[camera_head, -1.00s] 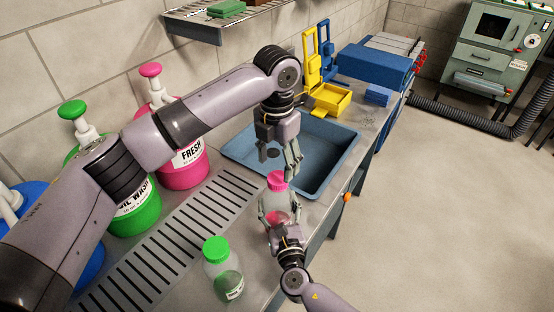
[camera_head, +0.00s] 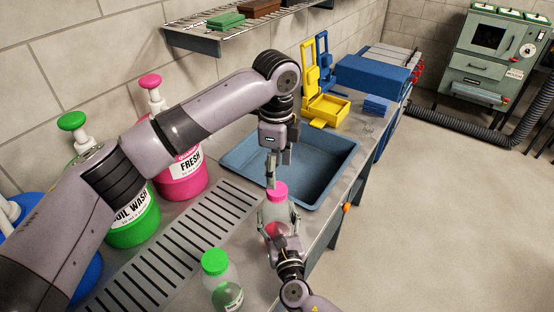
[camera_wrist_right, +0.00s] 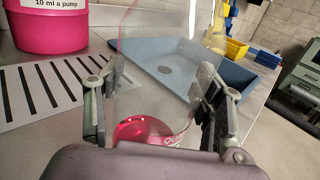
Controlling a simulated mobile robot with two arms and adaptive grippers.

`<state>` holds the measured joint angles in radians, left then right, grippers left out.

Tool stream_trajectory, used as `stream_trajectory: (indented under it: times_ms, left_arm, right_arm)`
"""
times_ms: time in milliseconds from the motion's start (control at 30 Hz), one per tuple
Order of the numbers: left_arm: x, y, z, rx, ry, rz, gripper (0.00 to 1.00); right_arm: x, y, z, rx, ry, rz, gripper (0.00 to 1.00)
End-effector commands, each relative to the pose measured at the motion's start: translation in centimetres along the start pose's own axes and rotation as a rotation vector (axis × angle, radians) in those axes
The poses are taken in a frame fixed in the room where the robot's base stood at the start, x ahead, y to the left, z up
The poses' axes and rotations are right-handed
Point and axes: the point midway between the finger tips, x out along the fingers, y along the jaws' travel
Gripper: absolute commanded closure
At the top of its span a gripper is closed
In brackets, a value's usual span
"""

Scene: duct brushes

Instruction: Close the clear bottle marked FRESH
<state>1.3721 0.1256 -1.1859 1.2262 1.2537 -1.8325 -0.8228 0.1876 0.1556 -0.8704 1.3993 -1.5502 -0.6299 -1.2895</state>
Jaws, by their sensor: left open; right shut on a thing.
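The clear bottle (camera_head: 274,213) has a pink cap (camera_head: 278,191) on its mouth and pink liquid low inside. It stands about upright near the sink's front corner; how tight the cap is, I cannot tell. My right gripper (camera_head: 280,226) is shut around the bottle's body. In the right wrist view the bottle (camera_wrist_right: 150,75) is between my right gripper's fingers (camera_wrist_right: 155,108), its label mostly out of sight. My left gripper (camera_head: 279,172) is open and points down just above the cap, one finger close to the cap's left side. Contact there is unclear.
A second clear bottle (camera_head: 226,289) with a green cap stands on the counter. Pink FRESH (camera_head: 183,180) and green OIL WASH (camera_head: 135,222) pump jugs stand along the wall. A blue sink (camera_head: 325,183) lies behind the held bottle. A slotted drain (camera_head: 190,237) is clear.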

Motion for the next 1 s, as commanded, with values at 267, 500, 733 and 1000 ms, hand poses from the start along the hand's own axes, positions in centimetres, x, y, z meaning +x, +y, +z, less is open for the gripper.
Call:
stream_trajectory:
  times_ms: [267, 500, 733, 1000]
  left_arm:
    - [-0.5, -0.1, 0.0, -0.622, 0.000, -0.001, 0.42]
    - [-0.9, -0.1, -0.1, -1.160, 0.000, 0.000, 0.42]
    - [-1.3, -0.1, -0.1, -1.676, -0.001, 0.001, 0.42]
    - [-1.6, -0.1, -0.1, -2.198, -0.001, 0.001, 0.42]
  right_arm:
    - [0.0, 0.0, -0.1, 0.001, 0.001, 0.001, 1.00]
    - [0.0, 0.0, -0.1, 0.001, 0.001, 0.001, 1.00]
    - [0.0, 0.0, 0.0, 0.001, 0.001, 0.001, 1.00]
    - [0.0, 0.0, 0.0, 0.001, 0.001, 0.000, 1.00]
